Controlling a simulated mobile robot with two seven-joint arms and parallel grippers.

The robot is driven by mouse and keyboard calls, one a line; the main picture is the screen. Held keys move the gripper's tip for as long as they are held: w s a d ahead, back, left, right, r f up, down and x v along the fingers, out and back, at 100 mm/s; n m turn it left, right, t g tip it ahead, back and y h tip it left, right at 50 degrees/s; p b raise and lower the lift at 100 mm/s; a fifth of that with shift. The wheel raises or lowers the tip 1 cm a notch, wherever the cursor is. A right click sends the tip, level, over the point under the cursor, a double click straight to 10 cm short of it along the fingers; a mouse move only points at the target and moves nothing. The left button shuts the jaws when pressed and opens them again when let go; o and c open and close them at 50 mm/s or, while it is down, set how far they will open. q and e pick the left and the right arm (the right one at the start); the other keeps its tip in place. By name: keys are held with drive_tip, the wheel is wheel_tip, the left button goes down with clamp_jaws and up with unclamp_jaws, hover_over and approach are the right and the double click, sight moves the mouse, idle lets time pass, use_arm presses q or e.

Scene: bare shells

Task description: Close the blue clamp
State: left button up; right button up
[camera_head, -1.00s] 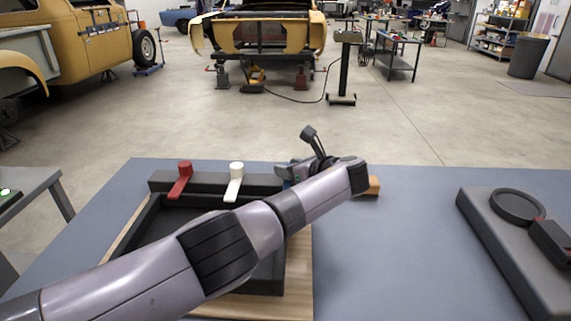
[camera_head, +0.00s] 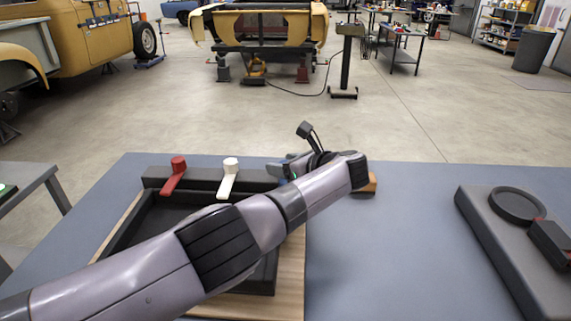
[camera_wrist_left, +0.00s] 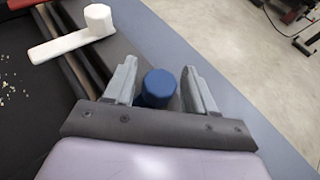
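The dark fixture frame (camera_head: 110,232) lies on a wooden board on the blue-grey table. Its back rail carries a red clamp (camera_head: 176,176) and a white clamp (camera_head: 229,178), both with levers angled over the frame. The blue clamp's round knob (camera_wrist_left: 159,87) shows in the left wrist view; its lever is hidden there, and my arm covers most of it in the head view. My left gripper (camera_wrist_left: 159,76) is open, with one finger on each side of the blue knob and narrow gaps visible. In the head view my left gripper (camera_head: 281,169) is at the rail's right end. My right gripper is out of view.
The white clamp (camera_wrist_left: 75,40) stands left of my fingers in the wrist view. A small orange-brown block (camera_head: 370,184) shows just beyond my wrist. A grey slab with a black ring (camera_head: 518,205) lies at the table's right. The table between is clear.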

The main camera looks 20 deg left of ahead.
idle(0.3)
use_arm(q)
drive_tip(key=shift+s+d+r, duration=0.15)
drive_tip(key=shift+d+r, duration=0.05)
drive_tip(key=shift+d, duration=0.1)
drive_tip(key=p+v, duration=0.1)
drive_tip(key=v, duration=0.5)
drive_tip(key=shift+d+p, duration=0.15)
drive_tip(key=shift+p, duration=0.15)
drive_tip(key=shift+s, duration=0.2)
